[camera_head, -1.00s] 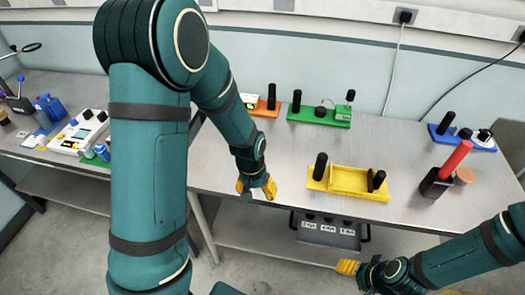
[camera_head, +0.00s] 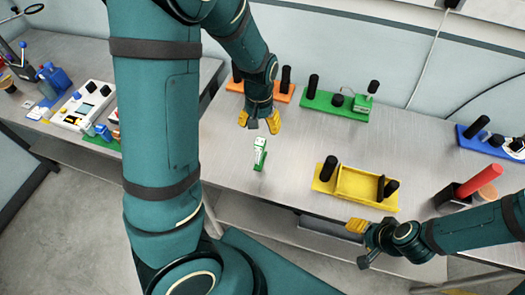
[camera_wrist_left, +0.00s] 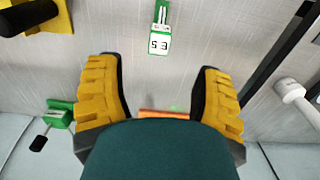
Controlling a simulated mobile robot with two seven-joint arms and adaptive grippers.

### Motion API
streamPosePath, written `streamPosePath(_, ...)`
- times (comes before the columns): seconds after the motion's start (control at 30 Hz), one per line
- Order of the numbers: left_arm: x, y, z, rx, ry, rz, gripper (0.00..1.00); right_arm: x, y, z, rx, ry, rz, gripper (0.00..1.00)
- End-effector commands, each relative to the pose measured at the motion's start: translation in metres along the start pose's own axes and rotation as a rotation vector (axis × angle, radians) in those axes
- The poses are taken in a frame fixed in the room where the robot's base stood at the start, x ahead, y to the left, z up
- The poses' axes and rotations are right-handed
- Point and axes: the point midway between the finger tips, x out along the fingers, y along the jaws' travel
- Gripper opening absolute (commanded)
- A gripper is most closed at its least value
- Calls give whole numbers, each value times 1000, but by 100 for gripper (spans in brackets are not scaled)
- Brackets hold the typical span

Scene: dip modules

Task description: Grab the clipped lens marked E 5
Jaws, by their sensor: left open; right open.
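The clipped lens marked E 5 (camera_head: 260,153) is a small green and white piece on the bench, near its front edge. In the left wrist view its white label (camera_wrist_left: 159,44) reads E5 upside down, with a metal clip above it. My left gripper (camera_head: 259,124) is open and empty, just behind the lens in the head view and apart from it. Its two yellow fingers (camera_wrist_left: 155,90) are spread wide in the wrist view, with the lens beyond their tips. My right gripper (camera_head: 360,243) is open and empty in front of the bench.
A yellow tray fixture (camera_head: 357,197) with black posts stands right of the lens. An orange fixture (camera_head: 280,95) and a green fixture (camera_head: 335,105) stand behind. Bare bench surrounds the lens. A red-handled tool (camera_head: 480,180) is far right.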

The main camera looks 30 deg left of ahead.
Motion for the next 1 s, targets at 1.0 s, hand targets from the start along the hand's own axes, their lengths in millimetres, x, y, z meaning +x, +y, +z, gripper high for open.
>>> streamPosePath(1.0,106,0,-4,0,1,0,66,10,4,1,2,2,1,60)
